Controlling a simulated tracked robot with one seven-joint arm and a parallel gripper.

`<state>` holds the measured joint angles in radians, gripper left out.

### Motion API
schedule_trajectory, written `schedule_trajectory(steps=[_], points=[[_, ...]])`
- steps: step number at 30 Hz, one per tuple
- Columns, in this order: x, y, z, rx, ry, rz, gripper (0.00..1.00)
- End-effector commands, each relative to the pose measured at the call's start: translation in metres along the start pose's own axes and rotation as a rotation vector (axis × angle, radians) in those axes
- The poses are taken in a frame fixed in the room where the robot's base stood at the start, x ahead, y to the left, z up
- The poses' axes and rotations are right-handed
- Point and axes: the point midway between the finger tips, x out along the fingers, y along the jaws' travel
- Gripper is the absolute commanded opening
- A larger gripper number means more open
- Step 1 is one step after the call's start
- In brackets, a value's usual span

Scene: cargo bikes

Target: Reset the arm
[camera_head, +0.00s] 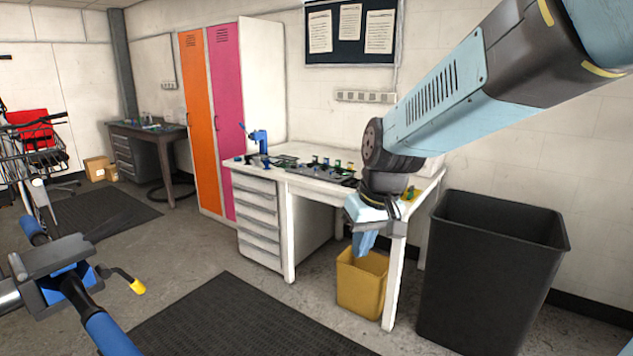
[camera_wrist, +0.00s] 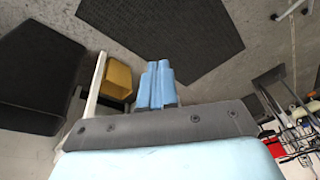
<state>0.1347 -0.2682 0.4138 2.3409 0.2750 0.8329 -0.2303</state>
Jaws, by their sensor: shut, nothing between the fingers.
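My arm reaches in from the upper right in the head view, and my gripper (camera_head: 363,250) hangs pointing down in front of the white workbench (camera_head: 300,182). In the wrist view my gripper's light blue fingers (camera_wrist: 158,84) are together at the middle, with nothing between them. The gripper is over open floor and touches nothing that I can see. Part of the bench's right end is hidden behind my arm in the head view.
A large black bin (camera_head: 490,270) stands right of the bench, and a yellow bin (camera_head: 362,282) sits under it. A blue repair stand (camera_head: 75,280) is at the lower left. Orange (camera_head: 198,120) and pink (camera_head: 226,110) lockers stand behind. Dark mats (camera_head: 230,320) lie on the floor.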

Motion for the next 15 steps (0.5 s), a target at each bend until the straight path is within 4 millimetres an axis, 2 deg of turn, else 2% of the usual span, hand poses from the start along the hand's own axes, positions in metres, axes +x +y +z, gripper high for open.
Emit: schedule_trajectory(steps=[1,6,15], points=[[-0.011,0.008,0.009,0.019,0.022,0.027,0.00],[-0.044,0.035,0.038,0.090,0.085,0.100,0.00],[-0.092,0.076,0.098,0.224,0.202,0.180,0.00]])
